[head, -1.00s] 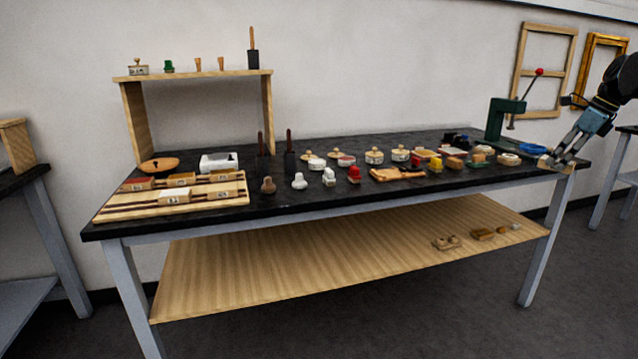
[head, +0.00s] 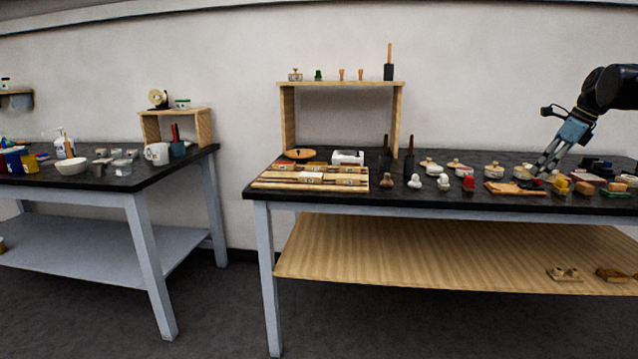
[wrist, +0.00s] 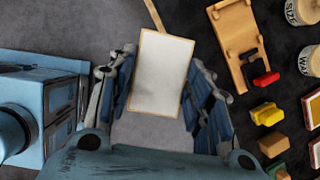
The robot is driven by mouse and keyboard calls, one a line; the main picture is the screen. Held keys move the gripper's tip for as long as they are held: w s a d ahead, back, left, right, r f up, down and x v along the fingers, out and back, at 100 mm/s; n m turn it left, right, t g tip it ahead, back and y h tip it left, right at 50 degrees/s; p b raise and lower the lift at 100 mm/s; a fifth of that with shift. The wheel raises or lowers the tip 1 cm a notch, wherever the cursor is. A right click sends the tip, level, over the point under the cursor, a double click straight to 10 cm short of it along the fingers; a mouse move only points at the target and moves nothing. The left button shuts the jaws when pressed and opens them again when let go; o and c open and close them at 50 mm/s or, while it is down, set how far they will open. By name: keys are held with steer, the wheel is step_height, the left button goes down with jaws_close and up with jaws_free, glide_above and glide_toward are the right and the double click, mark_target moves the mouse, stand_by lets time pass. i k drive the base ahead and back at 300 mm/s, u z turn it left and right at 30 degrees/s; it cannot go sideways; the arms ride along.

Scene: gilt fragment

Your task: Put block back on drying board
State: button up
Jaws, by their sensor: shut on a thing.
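My gripper (head: 541,170) is above the front half of the dark bench, right of centre in the head view. In the wrist view it is shut on a pale rectangular block (wrist: 160,75) with a white face and thin wooden edges, one finger pad on each long side. The block is hard to make out in the head view. The drying board (head: 273,184), a slatted wooden board, lies at the bench's left end, well left of my gripper. Several small blocks sit on its slats, one with a white top (head: 312,176).
Stamps, pots and small blocks crowd the bench between gripper and board. Another table (head: 130,190) stands to the left, across a floor gap.

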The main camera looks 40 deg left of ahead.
mark_target(288, 179)
steer(key=u, duration=1.85)
steer(key=i, duration=1)
